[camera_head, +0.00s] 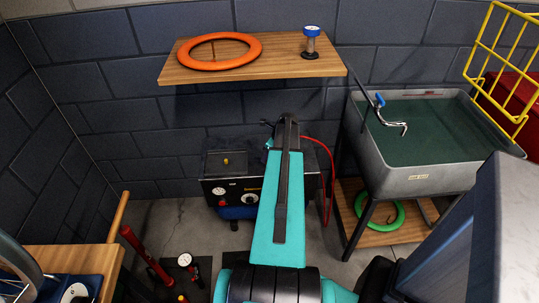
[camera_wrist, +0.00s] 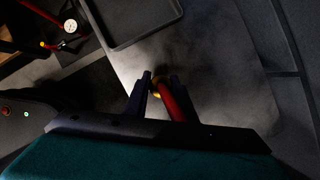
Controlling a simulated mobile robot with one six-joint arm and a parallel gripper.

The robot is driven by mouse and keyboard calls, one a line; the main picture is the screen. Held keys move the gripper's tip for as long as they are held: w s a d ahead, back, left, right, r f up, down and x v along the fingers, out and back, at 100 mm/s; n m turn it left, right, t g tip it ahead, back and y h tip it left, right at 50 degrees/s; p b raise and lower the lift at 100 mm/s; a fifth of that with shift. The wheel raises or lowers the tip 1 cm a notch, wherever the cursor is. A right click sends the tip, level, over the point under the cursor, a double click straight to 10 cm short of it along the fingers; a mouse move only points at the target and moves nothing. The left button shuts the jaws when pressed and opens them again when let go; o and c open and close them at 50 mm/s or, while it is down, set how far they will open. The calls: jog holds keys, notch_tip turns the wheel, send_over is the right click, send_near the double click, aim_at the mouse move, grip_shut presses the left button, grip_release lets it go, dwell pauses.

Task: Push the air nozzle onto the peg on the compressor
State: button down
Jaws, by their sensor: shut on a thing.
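The compressor (camera_head: 232,192) stands against the back wall in the head view, a dark box with a gauge and dials on its front. A short brass peg (camera_head: 226,161) rises from its top, left of my arm. In the wrist view my gripper (camera_wrist: 160,92) is shut on the air nozzle, of which a red body (camera_wrist: 176,106) and a yellow brass-coloured end (camera_wrist: 157,95) show between the fingers. In the head view my teal arm hides the nozzle and most of the gripper. The peg cannot be made out in the wrist view.
A red hose (camera_head: 329,175) loops down right of the compressor. A wooden shelf (camera_head: 285,68) with an orange ring (camera_head: 219,38) juts out above. A grey sink (camera_head: 420,180) stands at right. A red pump (camera_head: 147,257) stands at front left.

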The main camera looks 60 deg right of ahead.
jog(key=shift+f, duration=0.45)
jog(key=c, duration=1.4)
grip_release()
jog(key=shift+r, duration=0.1)
jog(key=b+v, duration=0.1)
jog(key=v, duration=1.2)
jog(key=shift+s+r, duration=0.15)
jog(key=shift+r, duration=0.2)
